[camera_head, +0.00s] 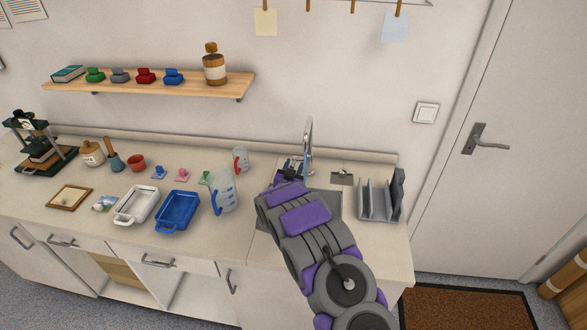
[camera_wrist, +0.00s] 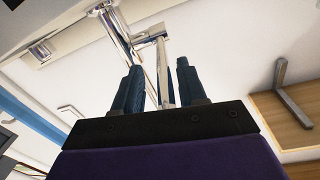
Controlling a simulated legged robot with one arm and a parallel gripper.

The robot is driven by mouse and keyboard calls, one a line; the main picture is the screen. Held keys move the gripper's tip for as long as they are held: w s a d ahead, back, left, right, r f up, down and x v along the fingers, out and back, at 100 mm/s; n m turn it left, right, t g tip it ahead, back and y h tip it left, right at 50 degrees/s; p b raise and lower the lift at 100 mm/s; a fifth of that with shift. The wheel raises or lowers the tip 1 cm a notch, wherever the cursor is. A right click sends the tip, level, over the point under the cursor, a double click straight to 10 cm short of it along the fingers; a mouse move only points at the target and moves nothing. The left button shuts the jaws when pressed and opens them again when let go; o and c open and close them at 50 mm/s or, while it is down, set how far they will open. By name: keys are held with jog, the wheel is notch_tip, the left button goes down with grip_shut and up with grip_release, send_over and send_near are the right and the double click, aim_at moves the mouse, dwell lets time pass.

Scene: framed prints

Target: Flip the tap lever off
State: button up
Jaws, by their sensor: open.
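The chrome tap (camera_head: 308,143) stands at the back of the sink by the wall. Its chrome parts also show in the wrist view (camera_wrist: 114,22), with a short crosspiece (camera_wrist: 150,39) from which a thin rod runs down between my fingers. I cannot tell for sure which part is the lever. My gripper (camera_head: 291,168) is just left of the tap's lower part in the head view. In the wrist view my gripper (camera_wrist: 160,66) is open, with a finger on each side of the rod. Whether either finger touches it is unclear. My arm hides much of the sink.
A grey rack (camera_head: 380,204) stands right of the sink. A clear measuring jug (camera_head: 224,190) and a blue tray (camera_head: 177,211) stand to the left. A wooden shelf (camera_head: 140,84) is on the wall, its bracket (camera_wrist: 290,95) at right in the wrist view.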

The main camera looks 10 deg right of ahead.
jog(key=shift+w, duration=0.2)
jog(key=shift+a+r, duration=0.1)
jog(key=shift+a, duration=0.25)
jog(key=shift+d, duration=0.25)
jog(key=c, duration=0.6)
grip_shut()
